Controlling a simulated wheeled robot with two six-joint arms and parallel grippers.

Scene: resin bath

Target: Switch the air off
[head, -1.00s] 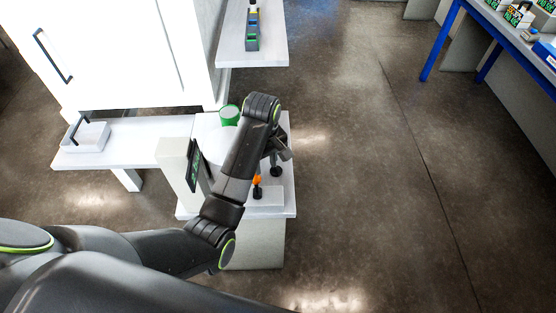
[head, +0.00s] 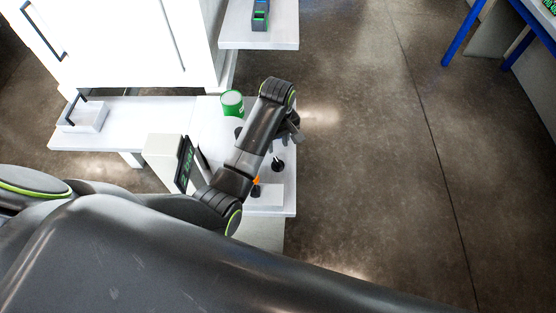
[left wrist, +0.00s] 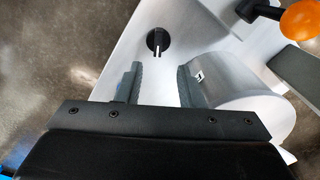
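A small black knob (left wrist: 157,42) with a pale line across it sits on the white bench top in the left wrist view. It looks to be the dark knob (head: 278,165) right of the orange ball in the head view. My left gripper (left wrist: 160,86) is open and empty, its two fingers apart just short of the knob in the picture. In the head view my left gripper (head: 293,131) hangs over the bench's right side, partly hidden by my arm. A lever with an orange ball (left wrist: 299,19) stands at the upper right. My right gripper is not seen.
A pale metal cylinder (left wrist: 245,108) lies close to the right finger. A green-and-white container (head: 232,103) and a dark display (head: 184,165) stand on the bench. Open floor lies to the right.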

